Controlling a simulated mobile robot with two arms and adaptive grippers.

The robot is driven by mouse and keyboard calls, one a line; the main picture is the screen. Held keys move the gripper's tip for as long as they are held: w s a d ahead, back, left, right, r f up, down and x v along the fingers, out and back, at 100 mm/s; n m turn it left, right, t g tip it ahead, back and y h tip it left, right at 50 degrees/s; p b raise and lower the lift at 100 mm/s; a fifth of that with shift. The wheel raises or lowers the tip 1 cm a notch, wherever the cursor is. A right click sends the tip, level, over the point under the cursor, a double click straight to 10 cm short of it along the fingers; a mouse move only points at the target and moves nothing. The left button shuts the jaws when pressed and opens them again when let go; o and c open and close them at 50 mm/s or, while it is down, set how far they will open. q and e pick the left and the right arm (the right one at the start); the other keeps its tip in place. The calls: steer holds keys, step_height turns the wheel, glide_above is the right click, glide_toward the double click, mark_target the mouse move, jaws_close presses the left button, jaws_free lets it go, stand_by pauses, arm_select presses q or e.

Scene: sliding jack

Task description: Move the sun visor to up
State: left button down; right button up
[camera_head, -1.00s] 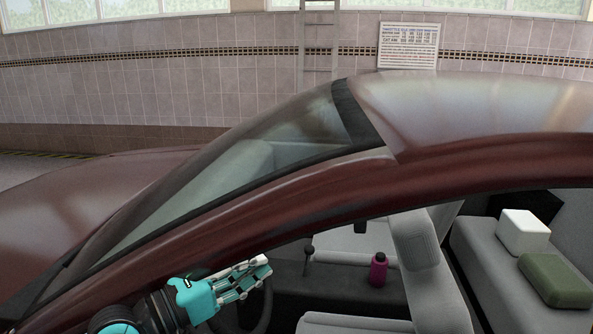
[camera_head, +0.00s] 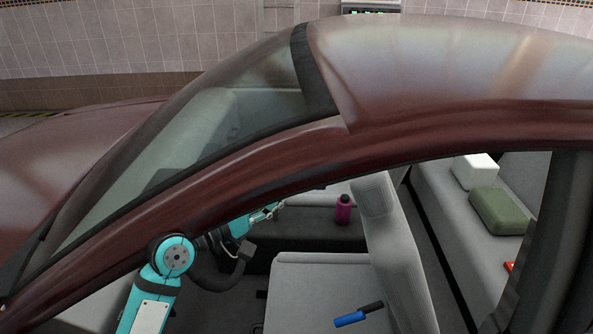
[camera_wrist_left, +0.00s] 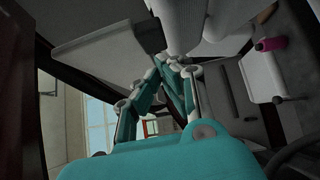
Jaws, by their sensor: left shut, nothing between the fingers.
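My left gripper (camera_head: 276,209) reaches inside the dark red car under the roof edge, with its tips partly hidden by the door frame. In the left wrist view, the gripper (camera_wrist_left: 164,66) is shut and empty. A flat pale grey panel (camera_wrist_left: 105,48), which looks like the sun visor, lies at the upper left of that view, beside the fingertips. I cannot tell whether the fingers touch it. In the head view the visor is hidden behind the roof and frame. My right gripper is not in view.
The car roof (camera_head: 440,70) and red door frame (camera_head: 240,165) arch over my left arm. A steering wheel (camera_wrist_left: 295,150) shows at the wrist view's lower right. A pink bottle (camera_head: 343,209), a blue-handled tool (camera_head: 350,319) and grey seats (camera_head: 310,285) are inside the car.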

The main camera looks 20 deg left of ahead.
mark_target(325, 187)
arm_select(q)
steer(key=p+x, duration=0.1)
steer(key=x, duration=0.5)
steer(key=shift+d, duration=0.1)
steer(key=d+n+t+b, duration=0.1)
steer(key=d, duration=0.1)
steer(key=w+d+n+t+b, duration=0.1)
steer(key=d, duration=0.1)
steer(key=d+f+n+t+b, duration=0.1)
steer(key=d+b, duration=0.1)
steer(key=shift+w+d+n+h, duration=0.1)
steer(key=shift+w+n+h, duration=0.2)
steer(key=shift+w+n, duration=0.1)
steer(key=shift+w+d+r+n+t+b, duration=0.15)
steer(key=shift+d+r+n+t+b, duration=0.05)
steer(key=shift+d+n+t+b, duration=0.25)
steer(key=shift+w+d+r+n+t+b, duration=0.1)
steer(key=shift+d+r+n+t+b, duration=0.2)
steer(key=shift+d, duration=0.25)
steer(key=shift+f, duration=0.1)
